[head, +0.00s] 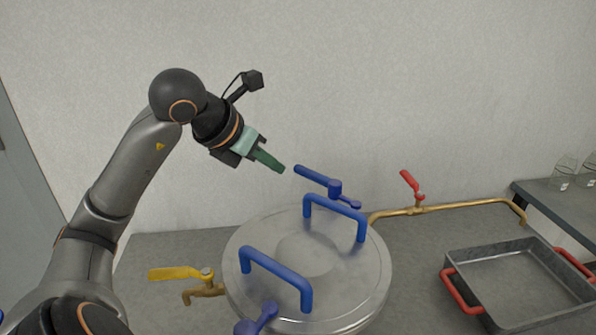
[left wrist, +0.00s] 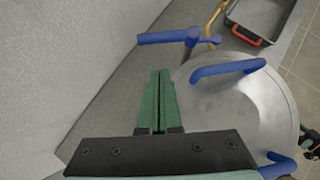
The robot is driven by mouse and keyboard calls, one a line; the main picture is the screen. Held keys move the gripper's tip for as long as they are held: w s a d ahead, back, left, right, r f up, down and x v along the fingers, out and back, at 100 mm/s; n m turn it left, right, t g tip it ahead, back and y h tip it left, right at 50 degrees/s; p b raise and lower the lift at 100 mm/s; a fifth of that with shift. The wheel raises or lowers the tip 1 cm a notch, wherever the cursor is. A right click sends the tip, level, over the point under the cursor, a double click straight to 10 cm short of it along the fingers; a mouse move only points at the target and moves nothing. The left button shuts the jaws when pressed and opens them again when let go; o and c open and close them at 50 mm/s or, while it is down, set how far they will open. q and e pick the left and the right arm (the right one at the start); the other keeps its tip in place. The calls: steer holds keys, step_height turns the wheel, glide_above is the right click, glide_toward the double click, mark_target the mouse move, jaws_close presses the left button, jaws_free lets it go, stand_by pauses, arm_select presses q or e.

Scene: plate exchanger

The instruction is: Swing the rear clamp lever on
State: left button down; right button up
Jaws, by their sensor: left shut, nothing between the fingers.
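The rear clamp lever (head: 311,175) is a blue bar on a blue pivot at the back edge of the round metal lid (head: 270,215). Its long arm points left and slightly up in the head view, and the lever also shows in the left wrist view (left wrist: 165,38). My left gripper (head: 281,168) has green fingers, shut and empty, just left of the lever's free end. In the left wrist view the fingertips (left wrist: 159,72) are below the lever, with a gap between. A green and black part at that view's right edge looks like my right gripper (left wrist: 311,141), mostly cut off.
Two blue handles (head: 336,206) stand up from the lid. A front blue clamp lever (head: 258,318) is at its near edge. A yellow valve lever (head: 180,273) is left, a red valve lever (head: 409,181) is behind right, and a grey tray (head: 470,262) stands right.

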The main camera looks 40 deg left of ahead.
mark_target(299, 171)
arm_select(q)
steer(key=x, duration=0.2)
steer(key=p+x, duration=0.1)
steer(key=x, duration=0.2)
steer(key=w+r+x, duration=0.1)
steer(key=x, duration=0.1)
steer(key=shift+w+f, duration=0.25)
steer(key=shift+w, duration=0.1)
steer(key=shift+w+f+p, duration=0.2)
steer(key=shift+w+p, duration=0.1)
arm_select(e)
steer(key=shift+s+d+r, duration=0.2)
steer(key=shift+s+d, duration=0.2)
steer(key=shift+d, duration=0.25)
